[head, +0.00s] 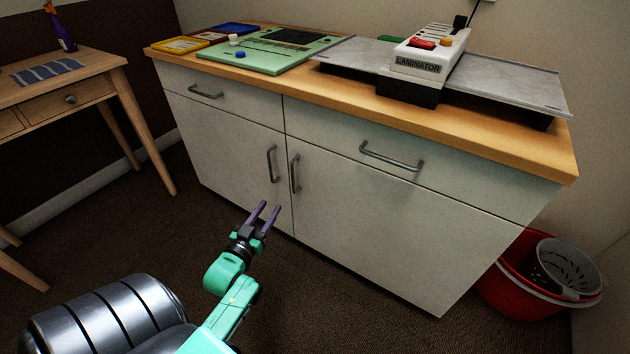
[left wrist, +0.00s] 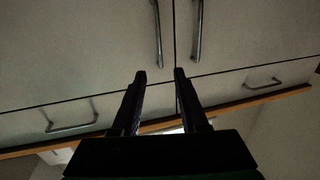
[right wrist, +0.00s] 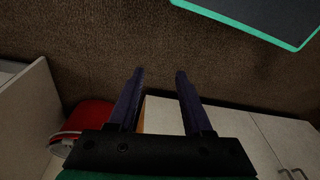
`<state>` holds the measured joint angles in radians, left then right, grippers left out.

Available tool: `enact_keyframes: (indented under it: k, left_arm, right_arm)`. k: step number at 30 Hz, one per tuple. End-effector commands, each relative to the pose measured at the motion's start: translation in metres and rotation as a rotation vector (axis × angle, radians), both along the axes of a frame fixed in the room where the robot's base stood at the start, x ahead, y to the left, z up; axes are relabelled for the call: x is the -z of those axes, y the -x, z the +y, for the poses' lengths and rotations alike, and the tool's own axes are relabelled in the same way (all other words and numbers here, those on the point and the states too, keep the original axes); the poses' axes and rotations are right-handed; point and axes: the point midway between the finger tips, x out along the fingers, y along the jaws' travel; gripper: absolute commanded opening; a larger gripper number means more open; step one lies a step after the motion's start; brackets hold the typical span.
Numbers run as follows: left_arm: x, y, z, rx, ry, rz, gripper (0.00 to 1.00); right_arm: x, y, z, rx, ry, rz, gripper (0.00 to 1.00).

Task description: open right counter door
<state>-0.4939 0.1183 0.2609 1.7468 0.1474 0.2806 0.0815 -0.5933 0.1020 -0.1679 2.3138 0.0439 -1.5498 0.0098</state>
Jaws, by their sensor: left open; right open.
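The right counter door (head: 390,230) is a pale, flat panel, shut flush with the cabinet front. Its upright metal handle (head: 295,173) is near its left edge. In the left wrist view, which looks upside down, this handle (left wrist: 158,35) is the left one of the two upright handles. My left gripper (head: 264,217) is open and empty, below and in front of the two door handles, apart from them. My right gripper (right wrist: 160,75) is open and empty in the right wrist view, over the brown floor, and is out of the head view.
The left door handle (head: 272,164) is close beside the right one. Drawers with handles (head: 391,157) are above the doors. A laminator (head: 430,55) stands on the wooden countertop (head: 340,88). A red bucket (head: 520,290) is right of the cabinet; a wooden desk (head: 60,100) is at left.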

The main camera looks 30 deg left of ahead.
Motion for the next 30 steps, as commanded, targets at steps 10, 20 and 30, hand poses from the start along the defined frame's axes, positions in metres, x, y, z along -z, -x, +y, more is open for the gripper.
enact_keyframes:
  k: [10, 20, 30]
  left_arm:
    - [0.003, -0.073, 0.016, 0.001, -0.001, -0.001, 0.43]
    - [0.002, -0.134, 0.029, 0.001, 0.0, 0.003, 0.43]
    - [0.0, -0.14, 0.03, 0.001, 0.0, 0.005, 0.4]
  right_arm:
    - [0.0, -0.011, 0.021, -0.038, -0.065, -0.113, 0.5]
    - [0.035, -0.044, 0.072, -0.069, -0.219, -0.363, 0.5]
    - [0.035, -0.047, 0.077, -0.068, -0.238, -0.394, 0.5]
